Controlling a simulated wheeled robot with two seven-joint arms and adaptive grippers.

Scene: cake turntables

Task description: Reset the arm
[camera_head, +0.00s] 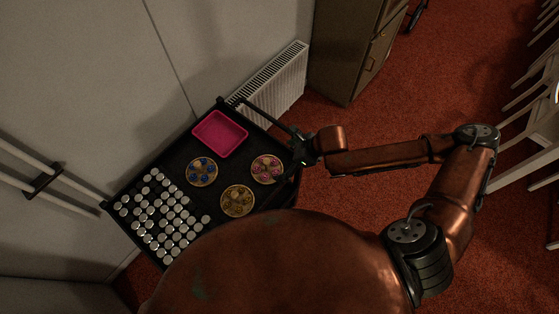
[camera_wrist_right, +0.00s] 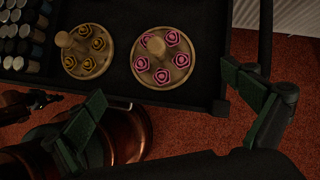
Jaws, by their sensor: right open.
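My right arm comes in from the right in the head view. Its gripper (camera_head: 298,152) is at the right edge of the black cart (camera_head: 178,168), beside the turntable with pink roses (camera_head: 267,169). In the right wrist view the fingers of the right gripper (camera_wrist_right: 172,116) are spread wide, with nothing between them. The pink turntable (camera_wrist_right: 163,58) and the yellow-rose turntable (camera_wrist_right: 87,52) lie beyond the fingers. The yellow-rose turntable (camera_head: 237,200) and the blue-rose turntable (camera_head: 201,172) also stand on the cart in the head view.
A pink tray (camera_head: 220,133) sits at the cart's back. Several rows of small capped jars (camera_head: 163,218) fill its left part. A radiator (camera_head: 273,80) and a cabinet (camera_head: 346,50) stand behind. White chairs (camera_head: 528,160) are at the far right. Red carpet (camera_head: 400,115) lies open between.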

